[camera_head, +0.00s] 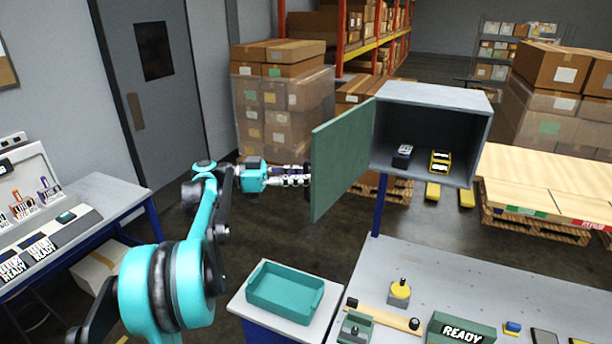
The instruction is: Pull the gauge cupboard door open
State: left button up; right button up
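The gauge cupboard (437,97) is a grey box on a blue post, open at the front. Its green door (338,160) stands swung wide out to the left, and the inside shows. A small grey and black gauge (403,152) and a yellow and black one (440,160) stand on the cupboard floor. My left gripper (306,182) is at the door's left edge, on its outer side. Its fingertips are partly hidden by the door, so I cannot tell whether they hold a handle. My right gripper is not in view.
Below is a grey bench (470,270) with a yellow-knobbed part (400,290), a green READY block (461,330) and small items. A teal tray (285,290) sits on a side stand. A plotter table (100,210) is at left. Pallets and boxes stand behind.

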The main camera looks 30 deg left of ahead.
pick_arm(q)
jog(key=shift+s+a, duration=0.1)
jog(key=shift+a, duration=0.1)
jog(key=v, duration=1.1)
jog(key=shift+s+a, duration=0.2)
jog(key=shift+s, duration=0.1)
